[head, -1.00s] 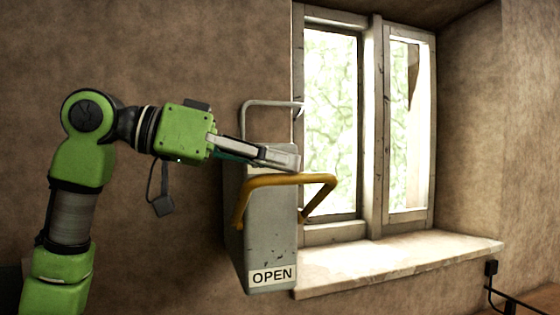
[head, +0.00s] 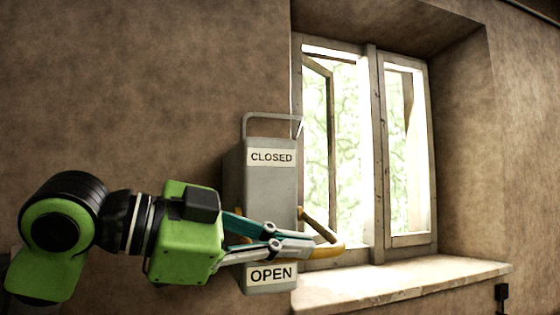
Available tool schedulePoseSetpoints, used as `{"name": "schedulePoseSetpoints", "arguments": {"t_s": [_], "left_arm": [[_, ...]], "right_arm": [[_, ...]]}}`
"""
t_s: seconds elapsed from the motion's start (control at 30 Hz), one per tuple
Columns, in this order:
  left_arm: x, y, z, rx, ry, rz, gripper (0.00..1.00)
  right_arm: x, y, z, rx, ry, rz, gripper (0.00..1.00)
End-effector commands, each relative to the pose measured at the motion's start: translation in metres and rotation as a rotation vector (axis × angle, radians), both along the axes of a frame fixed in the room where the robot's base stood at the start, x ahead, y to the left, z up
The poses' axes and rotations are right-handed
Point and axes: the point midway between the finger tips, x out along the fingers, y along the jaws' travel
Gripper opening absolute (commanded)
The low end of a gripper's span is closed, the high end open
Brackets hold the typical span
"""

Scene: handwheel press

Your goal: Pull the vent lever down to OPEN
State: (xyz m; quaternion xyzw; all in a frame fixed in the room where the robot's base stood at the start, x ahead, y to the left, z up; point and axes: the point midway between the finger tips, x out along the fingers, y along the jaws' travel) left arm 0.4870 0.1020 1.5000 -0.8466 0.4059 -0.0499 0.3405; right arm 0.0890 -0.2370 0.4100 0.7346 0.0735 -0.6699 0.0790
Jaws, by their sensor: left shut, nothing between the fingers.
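The vent lever (head: 333,247) is a yellow-orange U-shaped handle on a grey box on the wall. It is low on the box, angled downward, with its bar just above the OPEN label (head: 271,274). The CLOSED label (head: 271,157) shows uncovered near the top of the box. My left gripper (head: 308,244) is shut, with no object between its fingers. Its fingers lie across the front of the box at the lever's bar and hide much of it. I cannot tell whether they touch it. My right gripper is out of view.
The grey box (head: 270,195) has a grey metal loop (head: 270,115) on top. A wooden-framed window (head: 375,150) stands right of it, its left sash tilted or swung. A stone sill (head: 400,280) juts out below. A dark wall fitting (head: 502,292) is at the lower right.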

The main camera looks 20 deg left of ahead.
Motion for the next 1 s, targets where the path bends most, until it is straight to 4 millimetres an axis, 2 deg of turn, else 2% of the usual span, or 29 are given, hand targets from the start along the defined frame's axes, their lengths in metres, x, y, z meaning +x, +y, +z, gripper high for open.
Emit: {"name": "schedulePoseSetpoints", "arguments": {"t_s": [0.03,0.1,0.4,0.7,1.0], "left_arm": [[0.002,0.001,-0.016,0.025,-0.03,0.002,0.0],[0.003,0.002,-0.026,0.058,-0.08,0.003,0.0],[0.013,0.009,-0.058,0.164,-0.238,0.002,0.0],[0.019,0.013,-0.071,0.159,-0.234,0.001,0.0],[0.021,0.014,-0.074,0.161,-0.231,0.002,0.0]], "right_arm": [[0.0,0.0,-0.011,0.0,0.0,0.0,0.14],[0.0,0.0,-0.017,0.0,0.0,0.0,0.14],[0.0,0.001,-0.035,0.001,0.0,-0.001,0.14],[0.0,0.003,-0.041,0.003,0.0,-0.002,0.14],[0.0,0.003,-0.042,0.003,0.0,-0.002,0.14]]}}
